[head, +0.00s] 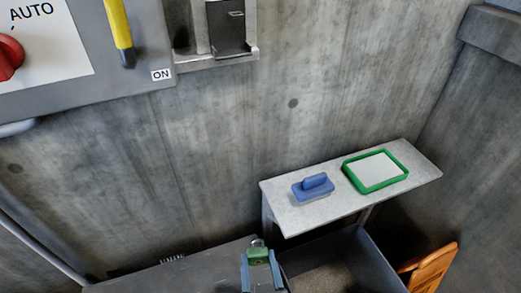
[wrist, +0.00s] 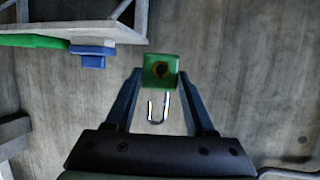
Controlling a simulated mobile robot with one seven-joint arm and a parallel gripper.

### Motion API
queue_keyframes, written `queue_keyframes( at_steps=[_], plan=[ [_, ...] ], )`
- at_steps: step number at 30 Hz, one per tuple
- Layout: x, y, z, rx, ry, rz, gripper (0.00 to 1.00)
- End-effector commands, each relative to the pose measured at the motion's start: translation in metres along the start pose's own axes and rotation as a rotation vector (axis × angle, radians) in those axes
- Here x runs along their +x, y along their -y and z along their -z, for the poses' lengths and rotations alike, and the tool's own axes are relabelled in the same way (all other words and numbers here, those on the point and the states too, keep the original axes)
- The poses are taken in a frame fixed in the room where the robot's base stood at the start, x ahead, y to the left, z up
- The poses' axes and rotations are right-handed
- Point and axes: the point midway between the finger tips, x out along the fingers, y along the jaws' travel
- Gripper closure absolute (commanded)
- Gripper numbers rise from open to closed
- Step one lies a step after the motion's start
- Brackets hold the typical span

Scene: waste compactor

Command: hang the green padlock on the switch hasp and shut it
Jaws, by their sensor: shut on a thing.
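The green padlock (head: 259,257) is held between the fingers of my gripper (head: 262,274), low in the middle of the head view. In the wrist view the padlock (wrist: 160,71) shows its face with a dark round keyhole. Its bright U-shaped shackle (wrist: 158,110) lies between the fingers; one leg looks short of the body, so it seems open. My gripper (wrist: 160,80) is shut on the padlock's body. The switch box (head: 125,92) is at the upper left of the head view, with a yellow lever (head: 118,25) above an "ON" label. I cannot make out the hasp.
A red knob (head: 9,57) marked AUTO is left of the lever. A shelf (head: 285,217) bears a blue block (head: 313,188) and a green-framed tray (head: 347,173). A grey bin (head: 372,262) stands below. The wall between is clear.

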Motion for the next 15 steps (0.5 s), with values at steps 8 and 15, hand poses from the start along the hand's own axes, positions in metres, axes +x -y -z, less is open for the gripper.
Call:
queue_keyframes(
  at_steps=[8,15],
  plan=[
    [-0.018,-0.006,0.097,-0.016,-0.003,0.043,0.9],
    [-0.03,-0.01,0.168,-0.031,-0.003,0.081,0.9]
  ],
)
